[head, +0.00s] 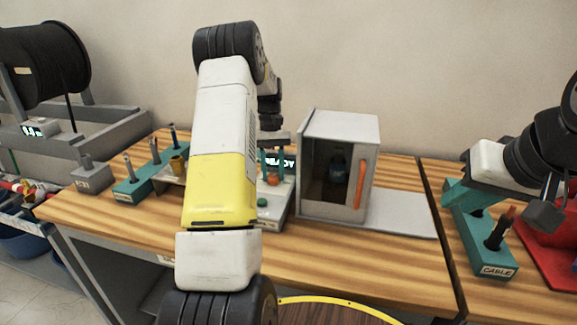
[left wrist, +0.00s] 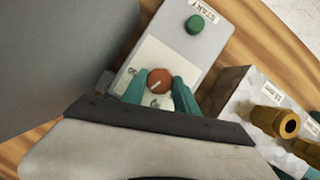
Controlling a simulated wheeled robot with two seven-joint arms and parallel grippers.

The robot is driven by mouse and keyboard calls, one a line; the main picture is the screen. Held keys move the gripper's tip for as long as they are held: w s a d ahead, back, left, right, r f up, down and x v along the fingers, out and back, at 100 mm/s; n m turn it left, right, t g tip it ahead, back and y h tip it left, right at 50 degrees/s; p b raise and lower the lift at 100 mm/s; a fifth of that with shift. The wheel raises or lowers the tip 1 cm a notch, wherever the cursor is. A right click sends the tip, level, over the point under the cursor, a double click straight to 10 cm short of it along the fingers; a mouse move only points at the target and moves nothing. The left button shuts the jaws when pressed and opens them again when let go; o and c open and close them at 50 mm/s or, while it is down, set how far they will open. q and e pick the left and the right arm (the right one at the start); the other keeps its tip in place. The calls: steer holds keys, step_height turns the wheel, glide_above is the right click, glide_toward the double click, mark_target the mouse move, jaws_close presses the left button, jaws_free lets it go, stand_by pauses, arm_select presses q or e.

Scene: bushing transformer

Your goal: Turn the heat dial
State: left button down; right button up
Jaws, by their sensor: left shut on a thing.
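The heat dial is a round orange knob with a pale pointer line (left wrist: 159,81), on the light panel of a control box (left wrist: 150,52). In the head view the dial (head: 272,179) shows below my left gripper (head: 273,163). In the left wrist view the two teal fingers of my left gripper (left wrist: 158,92) stand on either side of the dial, shut on it. The pointer line is tilted. My right gripper (head: 460,188) is at the right, by the teal cable rack; its fingers are hard to make out.
A green start button (left wrist: 194,25) is on the same box. A grey cabinet with an orange handle (head: 359,184) stands close to the right. A teal rack (head: 130,190) and brass fittings (left wrist: 287,125) are nearby. A cable rack (head: 490,262) stands at the right.

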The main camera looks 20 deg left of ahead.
arm_select(q)
steer(key=shift+m, duration=0.6)
steer(key=shift+y, duration=0.3)
steer(key=c, duration=0.9)
jaws_free()
steer(key=shift+c, duration=0.2)
steer(key=v, duration=0.7)
steer(key=shift+w+r, duration=0.25)
steer(key=shift+r, duration=0.1)
steer(key=shift+s+a, duration=0.1)
steer(key=shift+s, duration=0.05)
